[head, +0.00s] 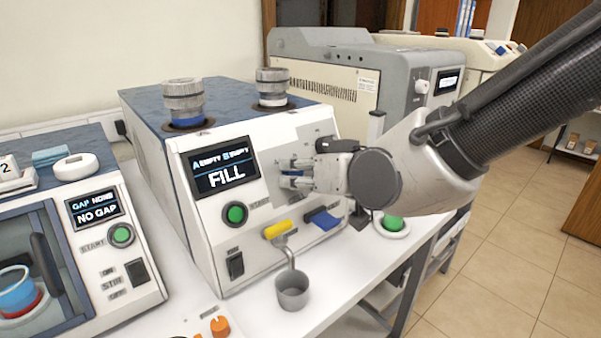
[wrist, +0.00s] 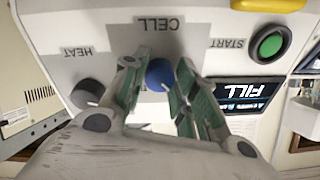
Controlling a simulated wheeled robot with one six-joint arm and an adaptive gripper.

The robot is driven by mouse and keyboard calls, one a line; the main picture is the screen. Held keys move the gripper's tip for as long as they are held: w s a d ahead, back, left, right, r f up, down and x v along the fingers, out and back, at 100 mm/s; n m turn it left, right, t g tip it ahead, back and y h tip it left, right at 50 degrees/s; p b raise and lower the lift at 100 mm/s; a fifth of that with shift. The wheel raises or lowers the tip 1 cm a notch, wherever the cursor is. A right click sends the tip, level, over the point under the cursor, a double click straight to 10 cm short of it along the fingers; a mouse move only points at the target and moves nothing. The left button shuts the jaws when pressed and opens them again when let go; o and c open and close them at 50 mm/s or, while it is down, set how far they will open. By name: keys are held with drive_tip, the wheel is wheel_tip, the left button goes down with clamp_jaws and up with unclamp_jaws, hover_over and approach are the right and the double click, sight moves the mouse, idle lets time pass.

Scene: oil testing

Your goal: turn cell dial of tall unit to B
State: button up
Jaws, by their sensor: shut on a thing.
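The tall unit (head: 255,150) is a white box with a blue top, and its screen (head: 222,170) reads A EMPTY, B EMPTY, FILL. The fingers hide most of the dial in the head view. I cannot tell its pointer position.
A dark dial (wrist: 87,92) labelled HEAT is beside my fingers. The green start button (head: 235,214), yellow lever (head: 277,230), blue lever (head: 325,220) and grey cup (head: 292,290) are at the front. Another unit (head: 110,235) stands left.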

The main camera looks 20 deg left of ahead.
drive_tip(key=shift+m, duration=0.3)
drive_tip(key=m, duration=0.7)
drive_tip(key=shift+s+m+t, duration=0.1)
drive_tip(key=shift+m+t, duration=0.2)
drive_tip(key=shift+m, duration=0.1)
drive_tip(key=m, duration=0.3)
drive_tip(key=shift+m, duration=0.4)
drive_tip(key=shift+a+m+h, duration=0.1)
drive_tip(key=shift+m+h, duration=0.3)
drive_tip(key=shift+m, duration=1.6)
drive_tip(key=o, duration=1)
drive_tip(key=shift+r, duration=0.1)
